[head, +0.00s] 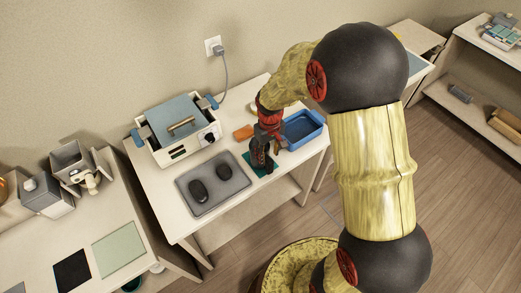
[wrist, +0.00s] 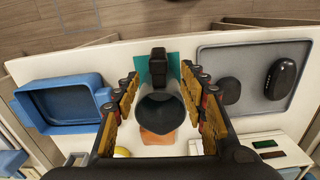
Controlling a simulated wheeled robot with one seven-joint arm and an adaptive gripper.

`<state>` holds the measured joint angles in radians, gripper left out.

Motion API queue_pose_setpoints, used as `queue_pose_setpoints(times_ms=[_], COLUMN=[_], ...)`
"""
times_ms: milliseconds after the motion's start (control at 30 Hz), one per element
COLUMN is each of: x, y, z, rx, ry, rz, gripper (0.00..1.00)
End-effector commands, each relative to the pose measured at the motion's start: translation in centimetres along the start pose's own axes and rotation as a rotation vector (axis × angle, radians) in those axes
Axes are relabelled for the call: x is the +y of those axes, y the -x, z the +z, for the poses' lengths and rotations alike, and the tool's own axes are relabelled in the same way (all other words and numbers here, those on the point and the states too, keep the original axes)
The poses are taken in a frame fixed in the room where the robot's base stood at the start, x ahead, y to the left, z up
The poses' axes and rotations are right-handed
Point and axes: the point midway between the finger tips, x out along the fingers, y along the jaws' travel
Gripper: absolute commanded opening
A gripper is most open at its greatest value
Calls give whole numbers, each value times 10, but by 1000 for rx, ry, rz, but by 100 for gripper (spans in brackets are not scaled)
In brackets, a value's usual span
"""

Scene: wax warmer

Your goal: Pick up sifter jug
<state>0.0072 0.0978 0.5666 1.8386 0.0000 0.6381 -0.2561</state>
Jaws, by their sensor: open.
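The sifter jug (wrist: 160,112) appears as a dark, round-mouthed vessel in the middle of the wrist view. A black upright part (wrist: 158,58), which looks like its handle, stands at its far side over a teal mat (wrist: 145,72). My gripper (wrist: 159,80) is open, with one finger on each side of the jug and visible gaps between. I cannot tell how deep the fingers reach. In the head view my gripper (head: 268,150) is low over the table by the teal mat (head: 265,170), and it largely hides the jug.
A blue tray (head: 321,125) lies right of my gripper. A grey mat (head: 213,204) with two dark rounded objects lies left. The wax warmer (head: 176,148) with its blue lid stands behind left. An orange piece (head: 243,132) lies close behind the jug.

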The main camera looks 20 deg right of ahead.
Motion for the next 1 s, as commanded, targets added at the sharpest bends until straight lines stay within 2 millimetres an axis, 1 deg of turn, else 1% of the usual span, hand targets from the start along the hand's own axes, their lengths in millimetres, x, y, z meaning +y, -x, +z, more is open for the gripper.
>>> queue_pose_setpoints(times_ms=[200,367,467,600,700,933,1000], x=[0,1,1,2,2,2,2], y=[-23,-33,-45,-66,-76,-78,-78], z=[0,-1,-2,-3,-4,-4,-4], rx=[-4,-2,-4,-4,-2,0,0], ry=[1,1,1,1,1,0,0], rz=[-1,-1,-1,-1,0,0,0], gripper=[42,42,42,42,42,42,39])
